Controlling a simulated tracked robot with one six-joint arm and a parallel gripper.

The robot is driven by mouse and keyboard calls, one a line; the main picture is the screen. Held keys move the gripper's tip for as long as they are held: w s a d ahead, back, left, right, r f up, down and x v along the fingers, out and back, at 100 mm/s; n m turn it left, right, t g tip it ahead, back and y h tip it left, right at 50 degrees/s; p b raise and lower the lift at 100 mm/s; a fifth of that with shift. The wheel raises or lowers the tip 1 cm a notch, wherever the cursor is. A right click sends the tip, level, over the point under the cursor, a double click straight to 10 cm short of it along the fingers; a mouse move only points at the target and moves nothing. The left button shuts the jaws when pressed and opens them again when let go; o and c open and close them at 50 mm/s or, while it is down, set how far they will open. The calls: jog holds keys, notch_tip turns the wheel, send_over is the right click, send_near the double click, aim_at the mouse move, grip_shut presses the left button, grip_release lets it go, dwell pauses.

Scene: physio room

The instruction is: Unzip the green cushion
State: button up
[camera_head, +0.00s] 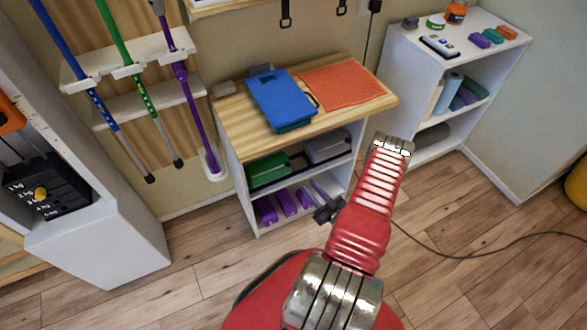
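A green, flat item (268,167) lies on the middle shelf of the wooden-topped unit. A second green edge (294,127) shows under a blue, flat, cushion-like item (281,97) on the unit's top. I cannot tell which of the two is the green cushion, and no zip can be made out on either. My red arm rises from the bottom of the view. A small black part beside it, which looks like my gripper (328,211), is in front of the unit's lower right, apart from both green items. Its fingers are too small to read.
An orange textured mat (342,86) lies on the wooden top (232,122). A white shelf unit (401,60) stands right, a weight rack (50,190) left.

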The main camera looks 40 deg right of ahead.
aim_at(288, 164)
jog(key=w+d, duration=0.1)
jog(key=w, duration=1)
jog(key=shift+w+d, duration=0.25)
jog(key=shift+w, duration=0.15)
grip_shut()
jog(key=shift+s+f, duration=0.1)
dwell(0.8)
